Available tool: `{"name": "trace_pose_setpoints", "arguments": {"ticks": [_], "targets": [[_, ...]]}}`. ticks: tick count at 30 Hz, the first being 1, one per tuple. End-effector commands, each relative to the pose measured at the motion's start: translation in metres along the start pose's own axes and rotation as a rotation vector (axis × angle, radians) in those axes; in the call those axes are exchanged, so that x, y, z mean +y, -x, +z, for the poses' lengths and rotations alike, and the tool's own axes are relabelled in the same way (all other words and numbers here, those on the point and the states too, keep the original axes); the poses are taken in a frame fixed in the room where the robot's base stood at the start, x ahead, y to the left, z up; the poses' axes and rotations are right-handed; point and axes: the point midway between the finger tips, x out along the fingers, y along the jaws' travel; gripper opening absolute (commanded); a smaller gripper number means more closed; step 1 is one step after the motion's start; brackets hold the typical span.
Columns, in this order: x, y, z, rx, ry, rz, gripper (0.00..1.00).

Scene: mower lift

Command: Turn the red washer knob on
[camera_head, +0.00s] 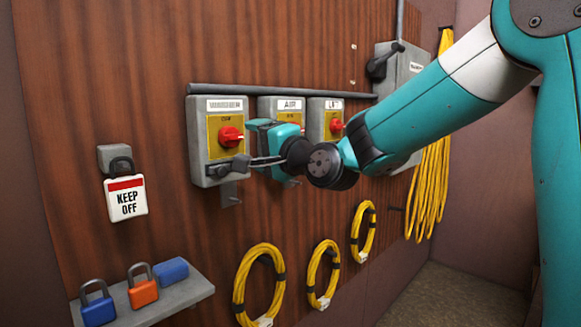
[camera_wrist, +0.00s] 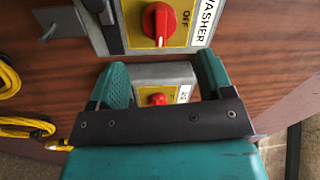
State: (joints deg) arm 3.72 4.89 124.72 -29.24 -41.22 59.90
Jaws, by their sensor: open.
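The red washer knob (camera_head: 230,137) sits on a yellow plate on the left grey switch box (camera_head: 199,160), mounted on the wood wall. In the wrist view the knob (camera_wrist: 159,22) is at the top, beside the word OFF and a WASHER label (camera_wrist: 206,18). My gripper (camera_head: 252,143) is just right of the knob in the head view, reaching left. In the wrist view my gripper (camera_wrist: 160,72) is open and empty, with the knob beyond its fingertips and not between them. I cannot tell the exact gap.
The AIR box (camera_head: 280,104) is partly behind my gripper; another switch box (camera_head: 326,106) stands to its right. A dark lever (camera_wrist: 109,25) lies beside the washer plate. A KEEP OFF tag (camera_head: 127,200), a padlock shelf (camera_head: 160,302) and yellow coils (camera_head: 259,282) are left and below.

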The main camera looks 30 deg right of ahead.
Motion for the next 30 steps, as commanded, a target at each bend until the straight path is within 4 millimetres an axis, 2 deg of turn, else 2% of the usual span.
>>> {"name": "trace_pose_setpoints", "arguments": {"ticks": [1,6,12,18,30], "targets": [[0.005,0.015,0.0,0.005,0.001,-0.001,0.73],[0.004,0.057,-0.001,0.007,0.003,-0.002,0.73],[0.003,0.09,-0.001,0.005,0.001,0.0,0.73],[0.001,0.102,0.0,0.001,0.001,0.001,0.73],[0.0,0.102,0.0,0.0,0.0,0.001,0.73]]}}
